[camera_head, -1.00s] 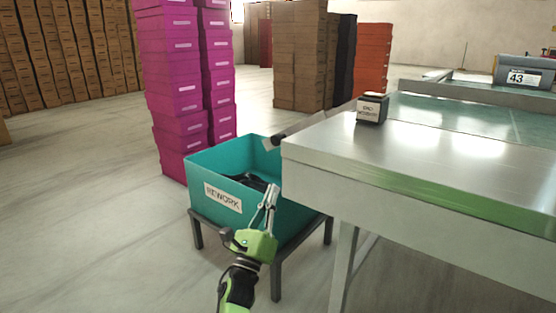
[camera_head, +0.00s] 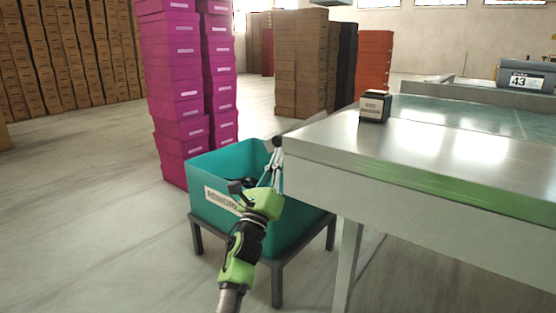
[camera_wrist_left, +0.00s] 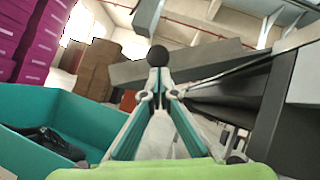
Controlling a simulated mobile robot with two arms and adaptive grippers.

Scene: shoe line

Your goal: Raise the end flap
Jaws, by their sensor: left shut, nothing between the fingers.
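The end flap seems to be the grey panel (camera_head: 303,126) sticking out past the far left corner of the metal table (camera_head: 400,150). Its lower part is hidden behind the table corner and my gripper. In the left wrist view a grey slanted panel (camera_wrist_left: 205,58), likely the flap, spans behind the fingertips. My left gripper (camera_head: 277,143) is shut and empty, pointing up above the bin beside the table corner. Its fingertips (camera_wrist_left: 158,56) overlap the panel's edge in the picture; I cannot tell whether they touch it. My right gripper is not in view.
A teal rework bin (camera_head: 215,165) with dark items inside stands on a dark stand under my left arm, close to the table's end. A small dark labelled block (camera_head: 375,108) sits on the table. Magenta box stacks (camera_head: 175,90) rise behind the bin. Floor at left is clear.

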